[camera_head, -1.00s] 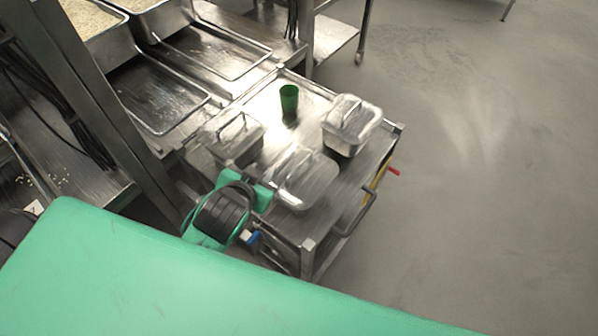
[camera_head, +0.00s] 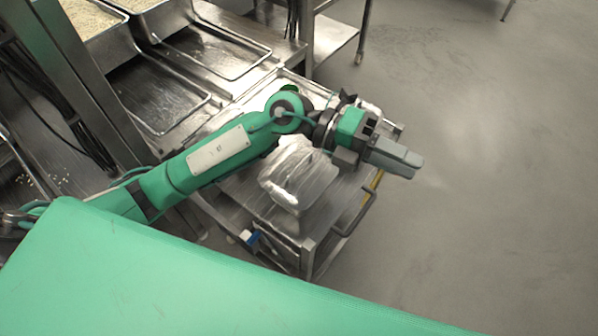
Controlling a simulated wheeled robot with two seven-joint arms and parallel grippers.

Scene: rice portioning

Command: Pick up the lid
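Another metal lidded container (camera_head: 370,104) is mostly hidden behind my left wrist. My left gripper (camera_head: 408,160) reaches past the containers to the cart's right edge, with its grey fingers pointing right. Nothing shows between the fingers, but their gap cannot be made out. My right gripper is not in view.
The metal cart (camera_head: 318,232) has a side handle at its right. Metal trays (camera_head: 215,50) and bins of grain (camera_head: 90,22) stand at the upper left. A green surface (camera_head: 150,270) fills the lower left. Open grey floor (camera_head: 490,180) lies to the right.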

